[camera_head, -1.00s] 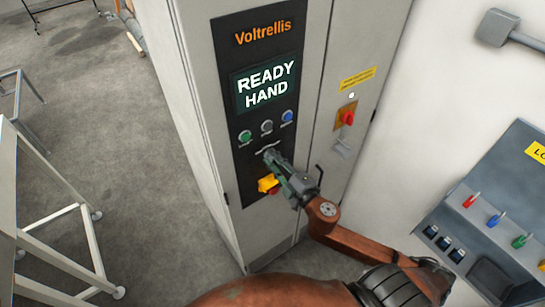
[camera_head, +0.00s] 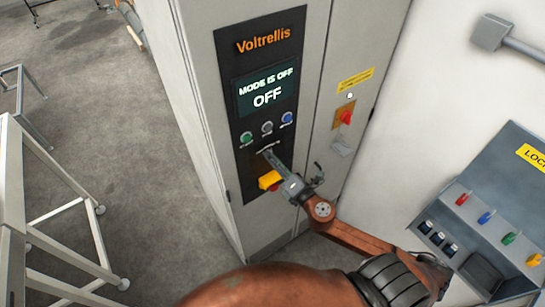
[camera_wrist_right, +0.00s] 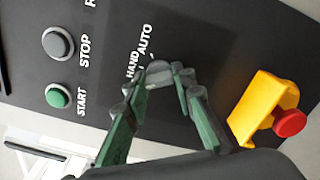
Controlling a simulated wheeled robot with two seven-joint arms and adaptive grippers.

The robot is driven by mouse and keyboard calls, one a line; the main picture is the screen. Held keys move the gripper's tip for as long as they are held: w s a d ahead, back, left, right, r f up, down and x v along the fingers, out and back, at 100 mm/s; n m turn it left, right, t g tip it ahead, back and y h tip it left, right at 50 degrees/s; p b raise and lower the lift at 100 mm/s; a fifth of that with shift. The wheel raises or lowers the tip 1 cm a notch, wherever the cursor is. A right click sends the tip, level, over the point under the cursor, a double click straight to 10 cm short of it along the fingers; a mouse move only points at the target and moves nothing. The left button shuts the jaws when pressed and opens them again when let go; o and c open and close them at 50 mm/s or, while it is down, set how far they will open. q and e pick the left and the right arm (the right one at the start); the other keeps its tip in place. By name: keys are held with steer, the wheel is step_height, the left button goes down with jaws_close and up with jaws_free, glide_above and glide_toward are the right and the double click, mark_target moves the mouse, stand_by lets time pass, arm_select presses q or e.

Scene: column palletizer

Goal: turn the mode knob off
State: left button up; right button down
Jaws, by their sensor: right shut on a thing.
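The mode knob (camera_wrist_right: 157,70) is a small grey knob on the dark panel of the Voltrellis cabinet. In the right wrist view it sits beside the words HAND and AUTO. My right gripper (camera_wrist_right: 158,88) has its two green-grey fingers closed on the knob from either side, partly hiding it. In the head view the right gripper (camera_head: 271,156) meets the panel below the button row and hides most of the knob. The screen (camera_head: 267,91) above reads MODE IS OFF, OFF. My left gripper is not in view.
A yellow guard (camera_wrist_right: 255,106) with a red button (camera_wrist_right: 289,123) sticks out close beside the right gripper. START (camera_wrist_right: 58,96) and STOP (camera_wrist_right: 58,44) buttons are nearby. A red switch (camera_head: 346,117) is on the cabinet's right part. A grey lockout station (camera_head: 500,200) stands at right.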

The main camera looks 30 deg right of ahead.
steer(key=shift+f+n+p, duration=0.1)
steer(key=shift+n+p, duration=0.4)
steer(key=shift+n, duration=1.1)
steer(key=c, duration=1.6)
jaws_free()
steer(key=shift+s, duration=0.1)
steer(key=s, duration=0.8)
steer(key=s+d, duration=0.1)
steer(key=s, duration=0.2)
steer(key=shift+s, duration=0.4)
